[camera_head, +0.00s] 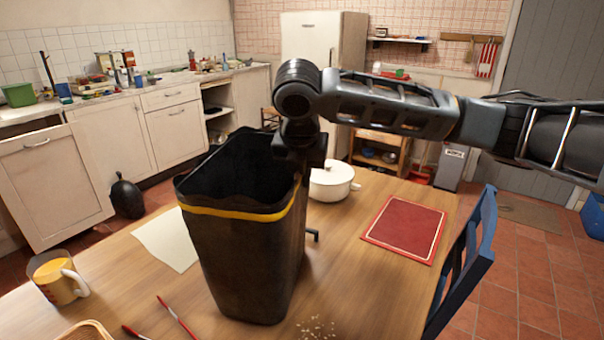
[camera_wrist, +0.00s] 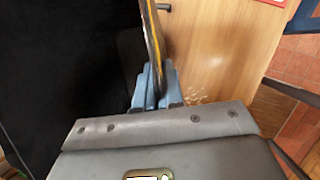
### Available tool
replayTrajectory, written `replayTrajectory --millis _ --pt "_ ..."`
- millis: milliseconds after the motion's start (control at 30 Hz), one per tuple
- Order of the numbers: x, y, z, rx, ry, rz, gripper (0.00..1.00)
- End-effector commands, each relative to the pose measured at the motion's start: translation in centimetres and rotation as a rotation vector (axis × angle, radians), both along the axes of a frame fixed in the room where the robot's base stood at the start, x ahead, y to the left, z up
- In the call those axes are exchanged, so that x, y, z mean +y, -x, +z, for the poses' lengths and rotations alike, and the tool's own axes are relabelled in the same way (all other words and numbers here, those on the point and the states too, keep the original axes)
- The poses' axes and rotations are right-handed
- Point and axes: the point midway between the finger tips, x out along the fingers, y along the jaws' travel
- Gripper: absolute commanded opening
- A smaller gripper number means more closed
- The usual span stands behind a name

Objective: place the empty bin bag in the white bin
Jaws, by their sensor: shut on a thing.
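The empty bin bag (camera_head: 245,255) is black, stiff, open-topped and upright, with a yellow band below its rim. It is over the front of the wooden table; I cannot tell whether its base touches. My gripper (camera_head: 303,163) is at its right rim. In the wrist view, my gripper's blue fingers (camera_wrist: 154,84) are shut on the bag's wall, and the bag's dark inside (camera_wrist: 65,70) fills the left. A pale bin (camera_head: 451,166) with a dark label stands on the floor at the back right; it may be the white bin.
The wooden table (camera_head: 350,270) holds a white pot (camera_head: 331,183), a red mat (camera_head: 405,229), a yellow mug (camera_head: 58,279), a paper sheet and red-handled utensils. A blue chair (camera_head: 468,262) stands at its right edge. A dark rounded object (camera_head: 127,197) is on the floor left.

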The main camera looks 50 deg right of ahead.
Motion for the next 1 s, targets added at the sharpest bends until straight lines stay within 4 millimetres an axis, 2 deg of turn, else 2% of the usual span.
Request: replayTrajectory --millis 33,67,300,667,1000 --pt "0.0 0.0 -0.2 0.0 0.0 0.0 0.0" --pt "0.0 0.0 -0.1 0.0 0.0 0.0 0.1" --pt "0.0 0.0 -0.1 0.0 0.0 0.0 0.33" --pt "0.0 0.0 0.3 0.0 0.002 0.001 0.33" --pt "1.6 0.7 5.5 -0.001 0.001 0.003 0.33"
